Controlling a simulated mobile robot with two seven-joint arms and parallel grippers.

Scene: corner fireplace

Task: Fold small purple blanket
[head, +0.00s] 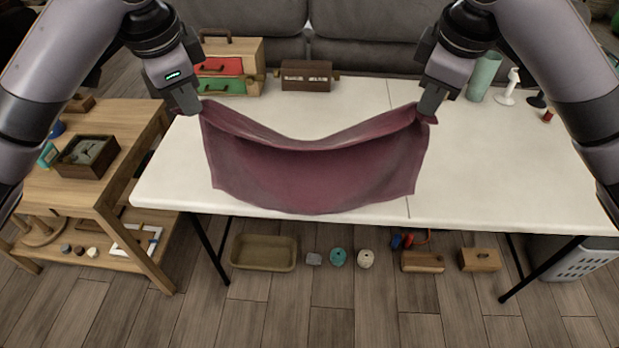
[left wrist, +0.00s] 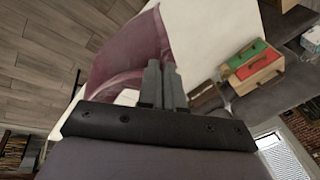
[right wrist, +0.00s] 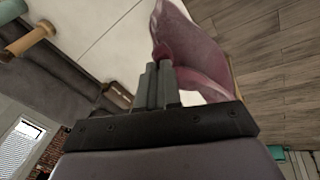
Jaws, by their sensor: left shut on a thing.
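The purple blanket (head: 310,178) hangs between my two grippers above the white table (head: 480,180). Its upper edge sags in the middle and its lower edge hangs near the table's front edge. My left gripper (head: 188,108) is shut on the blanket's upper left corner. In the left wrist view the blanket (left wrist: 125,45) stretches away from the closed fingers (left wrist: 160,68). My right gripper (head: 428,112) is at the upper right corner, with its fingers together on the cloth. In the right wrist view the blanket (right wrist: 195,50) runs from those fingers (right wrist: 160,70).
A wooden drawer box (head: 228,65) and a small brown box (head: 306,76) stand at the table's back. A green cylinder (head: 484,76) and a white bottle (head: 509,88) stand back right. A wooden side table (head: 85,185) is left.

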